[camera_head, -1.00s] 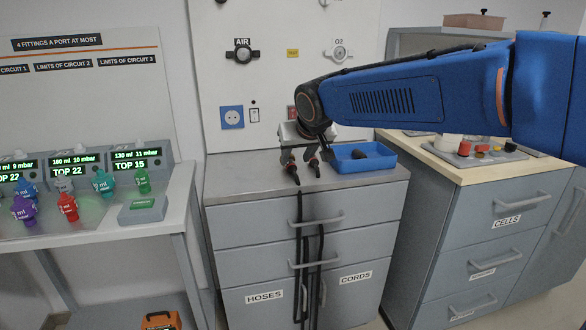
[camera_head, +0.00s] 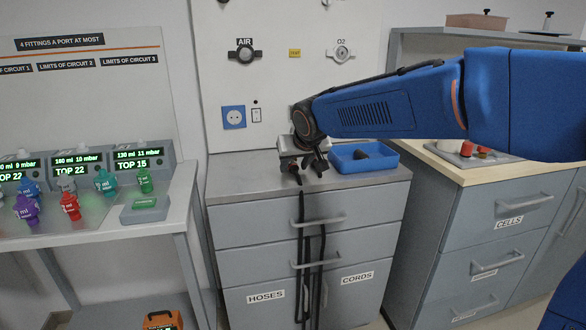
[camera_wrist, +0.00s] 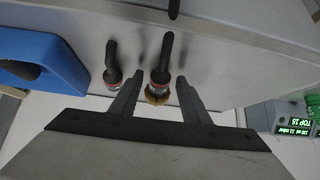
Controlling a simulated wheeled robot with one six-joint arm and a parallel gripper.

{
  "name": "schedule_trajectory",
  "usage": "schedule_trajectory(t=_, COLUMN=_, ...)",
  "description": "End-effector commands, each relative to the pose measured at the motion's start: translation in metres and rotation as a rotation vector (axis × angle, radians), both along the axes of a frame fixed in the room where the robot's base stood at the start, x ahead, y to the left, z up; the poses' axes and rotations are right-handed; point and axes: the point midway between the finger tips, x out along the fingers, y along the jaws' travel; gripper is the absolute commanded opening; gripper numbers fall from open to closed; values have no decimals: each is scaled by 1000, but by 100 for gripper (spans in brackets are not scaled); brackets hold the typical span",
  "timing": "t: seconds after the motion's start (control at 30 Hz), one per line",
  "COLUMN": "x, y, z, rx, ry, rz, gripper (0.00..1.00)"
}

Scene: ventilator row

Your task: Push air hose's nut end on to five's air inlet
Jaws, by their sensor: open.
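Two black hoses hang over the front of the middle cabinet, their ends on its top. In the wrist view, one hose end (camera_wrist: 159,78) has a red ring and a brass nut and stands between my fingers. The other hose end (camera_wrist: 112,68), also with a red ring, lies just left of the left finger. Which one is the air hose I cannot tell for certain. My gripper (camera_wrist: 160,88) is open around the brass-nut end, with gaps on both sides. In the head view my gripper (camera_head: 307,174) is low over the cabinet top. Five's air inlet cannot be made out.
A blue tray (camera_head: 345,168) with a dark item stands right of my gripper. The wall panel carries an AIR outlet (camera_head: 244,54) and an O2 outlet (camera_head: 341,54). Ventilators with displays (camera_head: 141,160) and coloured fittings stand on the left bench. A wood-topped cabinet (camera_head: 478,163) is at right.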

Motion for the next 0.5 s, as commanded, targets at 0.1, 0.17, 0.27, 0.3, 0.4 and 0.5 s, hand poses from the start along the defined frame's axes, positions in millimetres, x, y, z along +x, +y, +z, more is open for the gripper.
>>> schedule_trajectory(t=0.1, x=0, y=0, z=0, rx=0, ry=0, rz=0, gripper=33)
schedule_trajectory(t=0.17, x=0, y=0, z=0, rx=0, ry=0, rz=0, gripper=18)
schedule_trajectory(t=0.27, x=0, y=0, z=0, rx=0, ry=0, rz=0, gripper=0)
schedule_trajectory(t=0.3, x=0, y=0, z=0, rx=0, ry=0, rz=0, gripper=0)
schedule_trajectory(t=0.4, x=0, y=0, z=1, rx=0, ry=-1, rz=0, gripper=0)
schedule_trajectory(t=0.5, x=0, y=0, z=2, rx=0, ry=-1, rz=0, gripper=0)
